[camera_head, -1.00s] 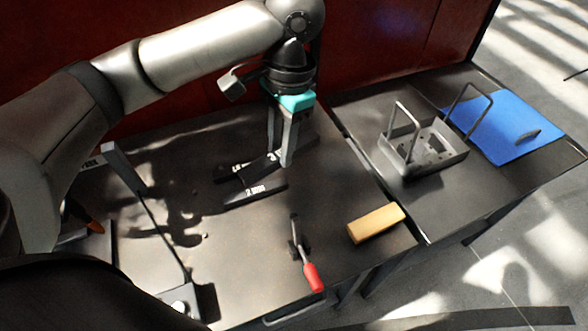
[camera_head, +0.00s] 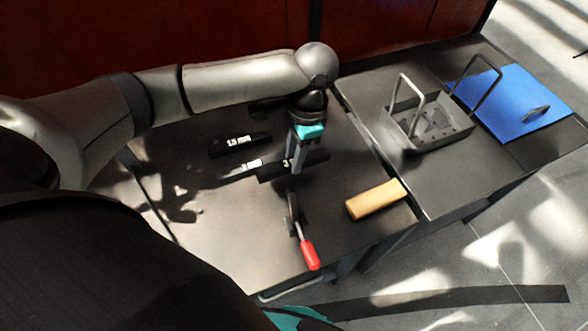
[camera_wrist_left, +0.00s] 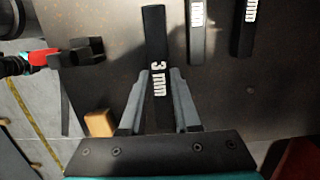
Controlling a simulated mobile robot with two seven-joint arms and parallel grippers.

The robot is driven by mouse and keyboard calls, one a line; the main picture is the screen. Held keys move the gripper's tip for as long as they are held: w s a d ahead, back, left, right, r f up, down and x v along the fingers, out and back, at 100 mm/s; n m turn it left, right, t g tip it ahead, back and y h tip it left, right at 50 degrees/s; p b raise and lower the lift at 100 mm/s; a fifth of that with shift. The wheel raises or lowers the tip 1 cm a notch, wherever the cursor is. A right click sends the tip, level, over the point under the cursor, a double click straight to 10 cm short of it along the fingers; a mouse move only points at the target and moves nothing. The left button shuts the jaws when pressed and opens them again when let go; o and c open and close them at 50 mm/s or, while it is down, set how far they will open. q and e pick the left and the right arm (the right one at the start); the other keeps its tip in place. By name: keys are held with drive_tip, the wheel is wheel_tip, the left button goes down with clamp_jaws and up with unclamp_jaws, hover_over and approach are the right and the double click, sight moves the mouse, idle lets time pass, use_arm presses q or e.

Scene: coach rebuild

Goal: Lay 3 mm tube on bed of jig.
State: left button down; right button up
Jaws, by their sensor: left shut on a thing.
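The 3 mm tube (camera_head: 313,158), a black bar with a white label, is in my left gripper (camera_head: 297,170). In the left wrist view the tube (camera_wrist_left: 155,35) runs between the two fingers (camera_wrist_left: 158,95), which are shut on it. It hangs over the table, and its left end overlaps the 2 mm tube in the head view; its height is hard to tell. A clamp with a red handle (camera_head: 310,254), probably part of the jig, stands in front of the gripper; its bed is not clear.
The 1.5 mm tube (camera_head: 222,150) and a partly covered tube (camera_head: 238,171) lie left of the gripper. A tan block (camera_head: 375,200) lies right of the clamp. A grey handled tray (camera_head: 455,142) and a blue mat (camera_head: 545,115) are farther right. The table's front left is clear.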

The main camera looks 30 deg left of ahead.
use_arm(q)
wheel_tip(320, 180, down, 5)
drive_tip(key=shift+b, duration=0.55)
drive_tip(key=shift+r, duration=0.1)
drive_tip(key=c, duration=0.6)
unclamp_jaws()
